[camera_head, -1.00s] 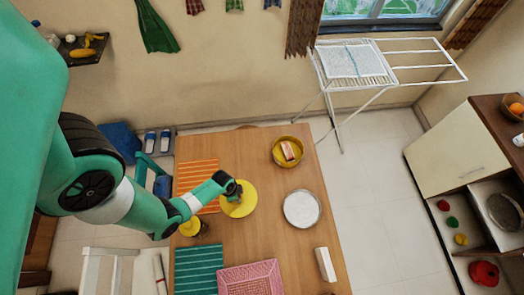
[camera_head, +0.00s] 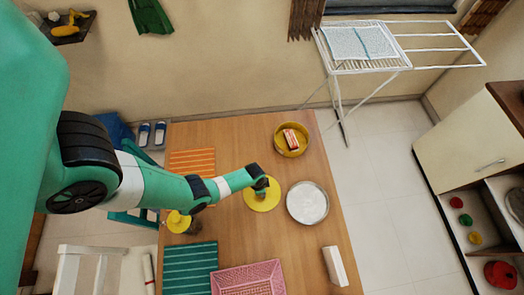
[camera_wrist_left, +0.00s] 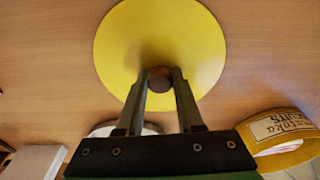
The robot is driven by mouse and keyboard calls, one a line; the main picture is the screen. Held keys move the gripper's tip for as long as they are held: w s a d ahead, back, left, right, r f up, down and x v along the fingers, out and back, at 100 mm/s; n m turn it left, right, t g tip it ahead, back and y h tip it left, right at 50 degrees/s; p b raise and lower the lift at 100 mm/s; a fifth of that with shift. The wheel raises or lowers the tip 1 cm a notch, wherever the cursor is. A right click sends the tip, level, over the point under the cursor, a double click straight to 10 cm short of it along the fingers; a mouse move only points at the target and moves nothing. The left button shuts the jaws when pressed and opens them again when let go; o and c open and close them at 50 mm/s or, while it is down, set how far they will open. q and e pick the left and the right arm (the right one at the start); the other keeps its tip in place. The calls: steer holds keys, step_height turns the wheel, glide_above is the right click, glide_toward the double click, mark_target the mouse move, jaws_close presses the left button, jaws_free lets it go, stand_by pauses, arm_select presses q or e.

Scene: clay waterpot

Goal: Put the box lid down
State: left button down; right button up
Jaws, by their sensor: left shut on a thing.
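The box lid (camera_head: 262,201) is a flat yellow disc with a dark brown knob. My left gripper (camera_head: 262,184) is above it; in the left wrist view the gripper (camera_wrist_left: 161,78) is shut on the knob of the lid (camera_wrist_left: 190,45). The lid is roughly level over the table; I cannot tell whether it touches the wood. The yellow round box (camera_head: 283,149) stands open beyond the lid, with a red and white packet (camera_head: 291,139) in it. The box also shows at the right of the left wrist view (camera_wrist_left: 283,155). My right gripper is out of view.
A pale round plate (camera_head: 308,203) lies just right of the lid. A white carton (camera_head: 335,266) stands near the right edge. Orange (camera_head: 192,163) and teal (camera_head: 190,271) striped mats, a yellow pot (camera_head: 178,222) and a pink tray (camera_head: 247,279) occupy the left and front.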

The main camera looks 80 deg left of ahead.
arm_select(q)
steer(key=shift+w+r, duration=0.1)
steer(key=c, duration=0.5)
jaws_free()
steer(key=shift+c, duration=0.2)
step_height(320, 180, up, 12)
steer(key=s+p, duration=0.1)
steer(key=p, duration=1.1)
steer(key=shift+s, duration=0.25)
steer(key=shift+a, duration=0.1)
